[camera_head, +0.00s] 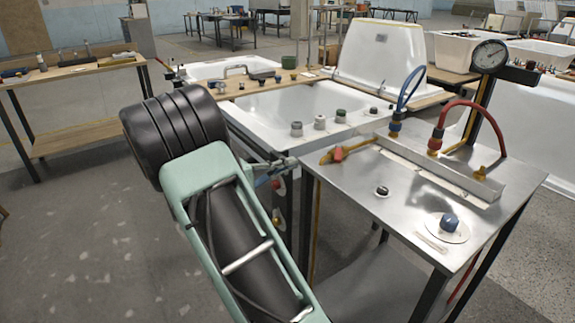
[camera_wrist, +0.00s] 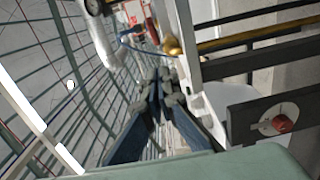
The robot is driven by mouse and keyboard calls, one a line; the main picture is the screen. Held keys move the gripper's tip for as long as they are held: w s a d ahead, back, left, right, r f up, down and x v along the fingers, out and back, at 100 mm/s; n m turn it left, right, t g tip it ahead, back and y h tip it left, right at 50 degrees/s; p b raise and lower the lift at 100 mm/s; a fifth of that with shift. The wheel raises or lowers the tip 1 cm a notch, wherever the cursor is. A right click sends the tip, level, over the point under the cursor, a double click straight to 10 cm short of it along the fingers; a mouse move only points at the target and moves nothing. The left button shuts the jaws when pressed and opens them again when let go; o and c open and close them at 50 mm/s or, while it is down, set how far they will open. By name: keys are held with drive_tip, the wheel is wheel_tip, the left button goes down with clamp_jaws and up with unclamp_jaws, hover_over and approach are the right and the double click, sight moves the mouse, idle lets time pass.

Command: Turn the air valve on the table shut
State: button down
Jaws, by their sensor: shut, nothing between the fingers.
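A steel-topped table (camera_head: 420,235) carries several fittings. At its left corner a brass valve body with a red-orange handle (camera_head: 338,154) points left. A blue knob (camera_head: 449,222) sits on a round pale plate near the front, and a small black knob (camera_head: 382,191) sits left of it. I cannot tell for sure which of these is the air valve. My gripper (camera_head: 290,162) is beside the table's left corner, partly hidden by my arm. In the wrist view my gripper (camera_wrist: 160,82) is shut and empty, with a brass part (camera_wrist: 173,46) beyond the fingertips, apart from them.
A gauge (camera_head: 489,56) stands at the back. White tubs (camera_head: 375,60) are behind. A red knob (camera_wrist: 282,124) shows on the frame below. The floor at left is clear.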

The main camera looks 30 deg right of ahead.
approach(339, 152)
drive_tip(key=w+d, duration=0.1)
drive_tip(key=w, duration=0.3)
drive_tip(key=s+d, duration=0.1)
drive_tip(key=s+d+b, duration=0.1)
drive_tip(key=d, duration=0.1)
drive_tip(key=shift+d+f, duration=0.1)
drive_tip(key=shift+f, duration=0.25)
drive_tip(key=shift+s+d, duration=0.35)
